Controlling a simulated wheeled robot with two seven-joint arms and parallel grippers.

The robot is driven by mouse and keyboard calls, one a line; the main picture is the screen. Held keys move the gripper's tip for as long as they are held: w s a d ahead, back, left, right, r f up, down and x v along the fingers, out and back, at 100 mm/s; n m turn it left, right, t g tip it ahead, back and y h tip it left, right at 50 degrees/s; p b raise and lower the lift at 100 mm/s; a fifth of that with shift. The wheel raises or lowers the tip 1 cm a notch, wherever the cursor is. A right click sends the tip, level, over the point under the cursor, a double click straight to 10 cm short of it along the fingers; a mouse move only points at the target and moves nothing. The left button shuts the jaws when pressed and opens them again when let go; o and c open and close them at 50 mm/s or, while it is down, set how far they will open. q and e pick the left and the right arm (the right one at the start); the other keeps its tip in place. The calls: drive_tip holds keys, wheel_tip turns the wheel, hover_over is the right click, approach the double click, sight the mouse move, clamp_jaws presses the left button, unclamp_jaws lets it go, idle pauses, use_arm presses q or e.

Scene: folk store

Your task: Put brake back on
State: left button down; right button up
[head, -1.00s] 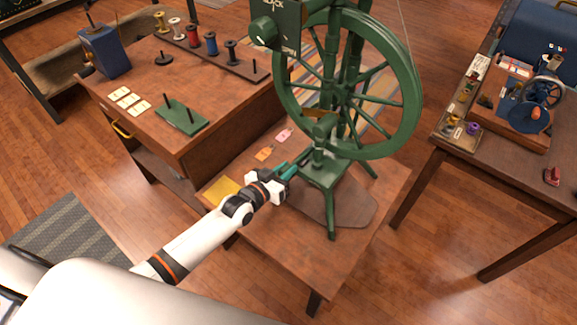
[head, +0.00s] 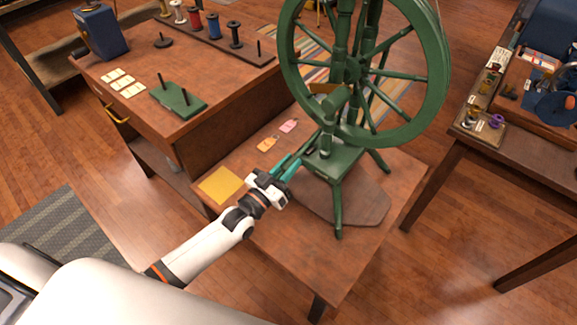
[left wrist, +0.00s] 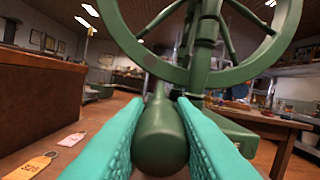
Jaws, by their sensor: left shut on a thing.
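The green spinning wheel (head: 365,75) stands on a low wooden table, its post and bench (head: 333,160) right of my left gripper. A rounded green knob (left wrist: 160,138) points toward the camera in the left wrist view, between the teal fingers. My left gripper (head: 296,165) is shut on this knob, low beside the wheel's front post; it also shows in the left wrist view (left wrist: 160,115). In the head view the fingers mostly hide the knob. I cannot tell which part is the brake. My right gripper is not in view.
The low table (head: 310,250) also bears a yellow card (head: 220,184), an orange tag (head: 267,144) and a pink tag (head: 288,126). A wooden cabinet (head: 200,130) with spools stands at the left. Another table (head: 500,145) with tools stands at the right. Floor shows between them.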

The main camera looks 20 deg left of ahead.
use_arm(q)
drive_tip(key=shift+f, duration=0.1)
drive_tip(key=c, duration=1.2)
unclamp_jaws()
drive_tip(key=shift+c, duration=0.2)
drive_tip(key=v, duration=1.2)
drive_tip(key=shift+b, duration=0.3)
